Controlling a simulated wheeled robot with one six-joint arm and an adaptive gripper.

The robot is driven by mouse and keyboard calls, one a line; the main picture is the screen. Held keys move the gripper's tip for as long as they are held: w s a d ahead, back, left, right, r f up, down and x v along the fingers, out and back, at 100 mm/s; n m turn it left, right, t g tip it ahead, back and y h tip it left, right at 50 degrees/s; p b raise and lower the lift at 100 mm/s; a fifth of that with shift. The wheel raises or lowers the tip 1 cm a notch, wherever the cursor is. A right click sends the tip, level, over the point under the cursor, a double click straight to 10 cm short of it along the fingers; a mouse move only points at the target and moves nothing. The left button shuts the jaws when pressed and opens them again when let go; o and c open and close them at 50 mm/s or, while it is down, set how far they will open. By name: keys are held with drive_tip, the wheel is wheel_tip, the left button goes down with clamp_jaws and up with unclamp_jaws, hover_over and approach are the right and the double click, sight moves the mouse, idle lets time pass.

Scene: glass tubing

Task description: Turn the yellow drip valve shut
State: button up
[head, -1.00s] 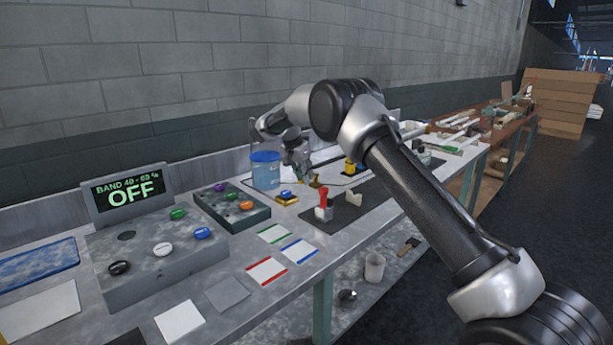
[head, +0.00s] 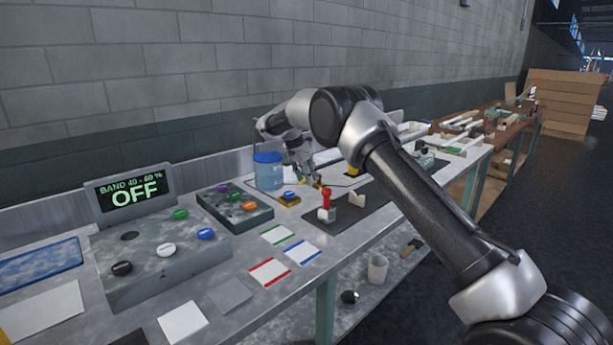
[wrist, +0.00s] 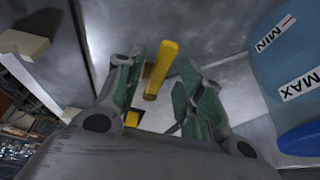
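The yellow drip valve's lever (wrist: 161,72) shows in the wrist view as a yellow bar between my fingers, closer to the left finger. A smaller yellow piece (wrist: 132,121) shows near the base of the left finger. My gripper (wrist: 164,58) is open, with its green-padded fingers on either side of the lever; I see a gap on the right side and cannot tell if the left pad touches. In the head view my gripper (head: 312,182) points down beside the blue tank, and the valve there is too small and covered to make out.
The blue tank (head: 268,172) with MIN and MAX labels (wrist: 296,86) stands close by my gripper. A red-handled device (head: 326,202) stands on a dark mat. A yellow block with a blue knob (head: 289,198) is in front. The display (head: 134,193) reads OFF.

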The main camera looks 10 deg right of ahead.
drive_tip(key=shift+r, duration=0.1)
drive_tip(key=v, duration=1.1)
drive_tip(key=shift+a+r, duration=0.15)
drive_tip(key=shift+r, duration=0.25)
